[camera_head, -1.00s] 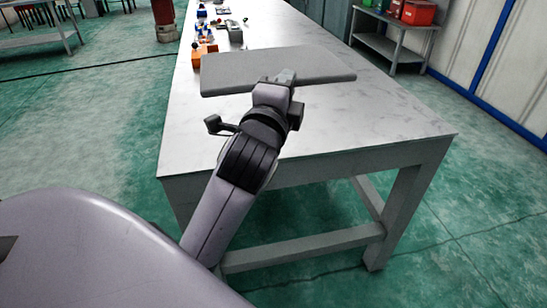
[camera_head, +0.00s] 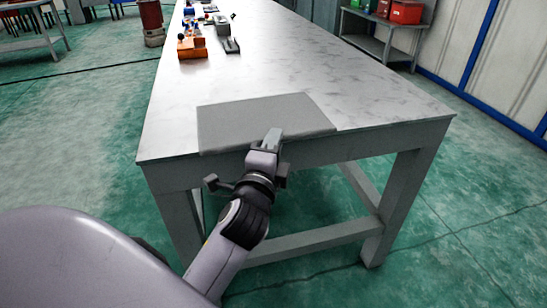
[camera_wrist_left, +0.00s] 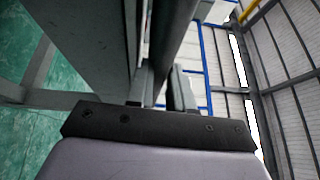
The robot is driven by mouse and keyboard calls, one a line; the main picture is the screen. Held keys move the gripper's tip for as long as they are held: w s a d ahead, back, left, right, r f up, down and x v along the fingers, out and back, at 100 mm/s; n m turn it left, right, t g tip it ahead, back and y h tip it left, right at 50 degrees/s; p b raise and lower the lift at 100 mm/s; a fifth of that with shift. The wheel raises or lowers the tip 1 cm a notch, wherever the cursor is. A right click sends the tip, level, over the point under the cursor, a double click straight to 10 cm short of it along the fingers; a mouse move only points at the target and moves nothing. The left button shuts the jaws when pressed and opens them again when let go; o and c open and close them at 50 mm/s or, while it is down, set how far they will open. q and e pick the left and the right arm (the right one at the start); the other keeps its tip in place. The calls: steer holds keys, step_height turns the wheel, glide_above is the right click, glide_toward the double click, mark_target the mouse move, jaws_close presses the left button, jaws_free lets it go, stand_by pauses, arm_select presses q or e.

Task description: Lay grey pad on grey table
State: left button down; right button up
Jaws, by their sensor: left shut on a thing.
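The grey pad (camera_head: 250,118) is a flat thin rectangle at the near end of the grey table (camera_head: 370,95). In the head view it looks flat over the tabletop, its near edge at about the table's front edge. I cannot tell whether it rests fully on the top. My left gripper (camera_head: 271,138) is shut on the pad's near edge, coming from the front of the table. My right gripper is not in view.
An orange block (camera_head: 192,48), a dark grey part (camera_head: 229,45) and several small blue and red parts stand at the far left of the table. A side shelf with red bins (camera_head: 405,12) stands at the back right.

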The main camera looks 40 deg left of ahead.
arm_select(q)
steer(key=shift+f, duration=0.85)
steer(key=c, duration=1)
jaws_free()
